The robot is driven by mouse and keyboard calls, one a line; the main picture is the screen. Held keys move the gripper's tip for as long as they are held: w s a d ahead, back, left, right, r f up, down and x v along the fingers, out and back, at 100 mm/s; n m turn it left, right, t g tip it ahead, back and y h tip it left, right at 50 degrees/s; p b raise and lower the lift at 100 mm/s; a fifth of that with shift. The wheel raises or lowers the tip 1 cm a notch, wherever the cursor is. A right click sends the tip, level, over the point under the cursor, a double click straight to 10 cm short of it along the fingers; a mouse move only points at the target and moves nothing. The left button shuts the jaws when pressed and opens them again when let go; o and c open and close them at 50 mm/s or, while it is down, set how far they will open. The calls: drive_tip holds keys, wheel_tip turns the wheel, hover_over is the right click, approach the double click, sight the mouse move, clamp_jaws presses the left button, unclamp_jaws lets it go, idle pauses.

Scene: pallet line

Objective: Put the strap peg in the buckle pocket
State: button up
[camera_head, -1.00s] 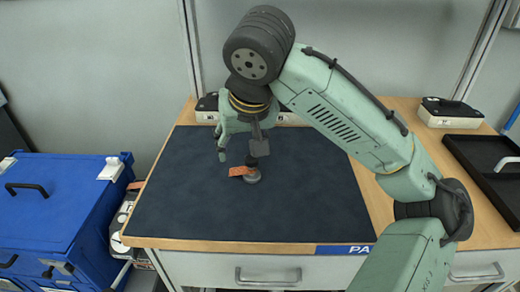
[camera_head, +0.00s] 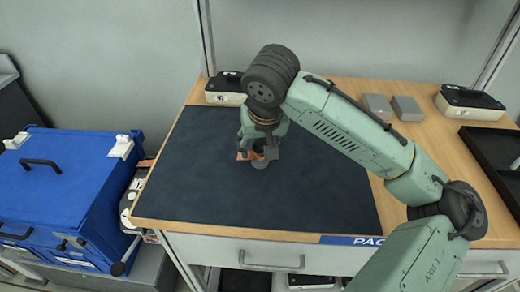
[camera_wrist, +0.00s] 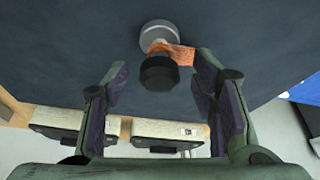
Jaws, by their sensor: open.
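A small upright piece, which I take to be the strap peg, stands on the dark mat. It has a grey round base (camera_head: 260,164), an orange strap (camera_wrist: 178,53) and a black knob (camera_wrist: 158,73). My gripper (camera_head: 258,150) is low over it and hides its upper part in the head view. In the wrist view my gripper (camera_wrist: 160,72) is open, with one finger on each side of the knob and gaps between. I cannot make out a buckle pocket in either view.
The dark mat (camera_head: 200,190) is otherwise clear. Two grey blocks (camera_head: 378,106) and a black-topped box (camera_head: 470,102) stand at the back right, near a black tray (camera_head: 490,160). Another box (camera_head: 225,88) is behind the mat. A blue case (camera_head: 60,190) stands left of the table.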

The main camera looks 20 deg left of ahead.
drive_tip(key=shift+w+a+f, duration=0.1)
drive_tip(key=shift+w+f, duration=0.15)
drive_tip(key=shift+f, duration=0.35)
drive_tip(key=shift+c, duration=0.4)
clamp_jaws()
